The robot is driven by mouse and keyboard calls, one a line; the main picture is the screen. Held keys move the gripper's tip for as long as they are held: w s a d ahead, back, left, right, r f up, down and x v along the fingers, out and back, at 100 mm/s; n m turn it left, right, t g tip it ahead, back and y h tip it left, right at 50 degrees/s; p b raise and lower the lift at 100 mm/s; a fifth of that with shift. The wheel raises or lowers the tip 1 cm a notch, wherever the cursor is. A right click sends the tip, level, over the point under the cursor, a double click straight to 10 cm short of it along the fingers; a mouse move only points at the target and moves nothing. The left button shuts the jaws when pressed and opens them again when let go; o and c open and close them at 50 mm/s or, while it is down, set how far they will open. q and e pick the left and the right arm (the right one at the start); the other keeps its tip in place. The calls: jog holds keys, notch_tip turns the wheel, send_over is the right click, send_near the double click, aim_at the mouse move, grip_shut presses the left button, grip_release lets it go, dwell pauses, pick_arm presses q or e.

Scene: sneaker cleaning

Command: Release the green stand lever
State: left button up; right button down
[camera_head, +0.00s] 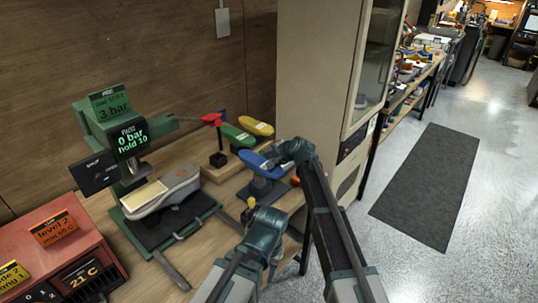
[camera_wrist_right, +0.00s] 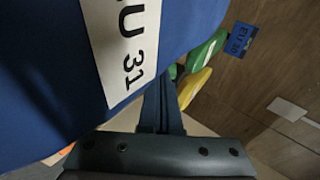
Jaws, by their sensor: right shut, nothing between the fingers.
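A green shoe form (camera_head: 236,134) stands on a small dark stand behind a blue shoe form (camera_head: 248,160) on its own stand (camera_head: 262,188). I cannot make out a lever on the green form's stand. My right gripper (camera_head: 275,160) is shut and empty, right at the blue form in the head view. In the right wrist view, the blue form (camera_wrist_right: 50,70) with an "EU 31" label fills the upper left, very close to the fingers (camera_wrist_right: 160,110). The green form (camera_wrist_right: 205,50) is partly hidden behind it. My left gripper (camera_head: 258,219) is lower, near a small yellow knob (camera_head: 251,202); its jaws are unclear.
A green press (camera_head: 100,120) reading "0 bar" stands left, with a pale shoe (camera_head: 160,192) on its black bed. A yellow form (camera_head: 256,127) is behind. A red box (camera_head: 50,245) is front left; a tall cabinet (camera_head: 310,80) stands right.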

jog(key=p+v, duration=0.8)
jog(key=v, duration=0.5)
jog(key=shift+r, duration=0.6)
jog(key=shift+s+f, duration=0.1)
jog(key=shift+s, duration=0.05)
jog(key=s+d+f+n+g+h, duration=0.25)
jog(key=s+d, duration=0.35)
jog(key=s, duration=0.4)
jog(key=s+d+f+n+g+h, duration=0.2)
jog(key=s+d+f+n, duration=0.1)
jog(key=s+d, duration=0.55)
jog(key=s+d+f+n+g+h, duration=0.3)
jog(key=s+d, duration=0.1)
jog(key=s, duration=0.7)
jog(key=s+a+n, duration=0.3)
jog(key=s+a, duration=0.2)
jog(key=a, duration=0.5)
jog(key=shift+s+a+f+n+g+h, duration=0.2)
jog(key=shift+a+n+g+h, duration=0.15)
jog(key=shift+g+h, duration=0.1)
